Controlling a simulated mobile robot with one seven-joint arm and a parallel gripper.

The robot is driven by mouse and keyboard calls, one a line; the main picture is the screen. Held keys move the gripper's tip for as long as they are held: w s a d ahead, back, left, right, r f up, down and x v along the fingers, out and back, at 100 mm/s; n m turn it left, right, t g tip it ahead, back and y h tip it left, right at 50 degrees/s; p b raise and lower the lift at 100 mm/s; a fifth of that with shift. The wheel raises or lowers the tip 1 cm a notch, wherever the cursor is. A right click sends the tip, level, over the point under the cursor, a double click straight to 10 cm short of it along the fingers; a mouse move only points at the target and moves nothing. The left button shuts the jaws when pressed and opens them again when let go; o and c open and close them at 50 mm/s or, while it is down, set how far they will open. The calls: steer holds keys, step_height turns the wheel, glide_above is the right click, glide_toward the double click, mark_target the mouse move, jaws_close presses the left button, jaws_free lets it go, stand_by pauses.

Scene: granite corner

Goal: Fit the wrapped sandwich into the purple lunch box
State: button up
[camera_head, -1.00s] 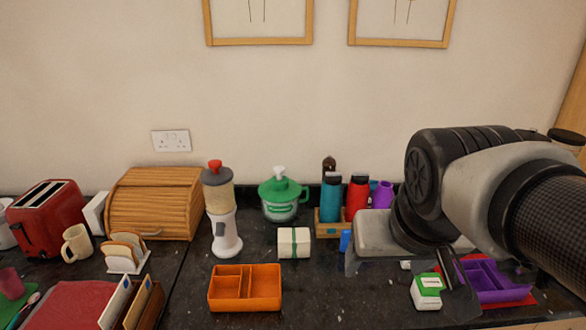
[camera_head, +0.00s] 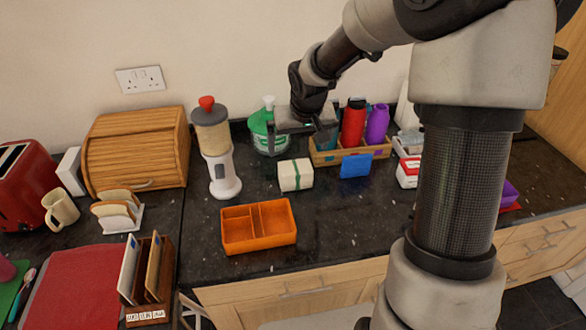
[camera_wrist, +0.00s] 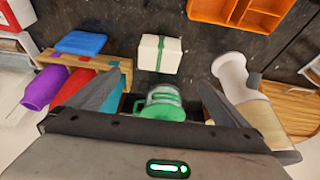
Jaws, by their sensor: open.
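The wrapped sandwich, taken to be the white block with a green band (camera_head: 295,175), lies on the dark counter behind the orange box. It also shows in the wrist view (camera_wrist: 153,54). The purple lunch box (camera_head: 510,194) is mostly hidden behind my arm at the right; only a purple edge shows, above a bit of red mat. My gripper (camera_head: 304,127) is open and empty above the counter, behind and above the white block. In the wrist view its fingers (camera_wrist: 160,85) are spread, with the block ahead of them and not between them.
An orange divided box (camera_head: 258,239) stands in front of the block. A green-lidded jug (camera_head: 262,132) and a wooden caddy with bottles (camera_head: 375,151) stand close by my gripper. A blue item (camera_head: 356,165) leans at the caddy. A white dispenser (camera_head: 222,170) stands left.

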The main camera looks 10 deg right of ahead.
glide_above(296, 166)
steer(key=s, duration=0.3)
steer(key=f, duration=0.6)
steer(key=shift+w+a+f, duration=0.15)
steer(key=shift+a, duration=0.1)
steer(key=shift+d+x, duration=0.2)
steer(key=shift+x, duration=2.5)
steer(key=c, duration=1.6)
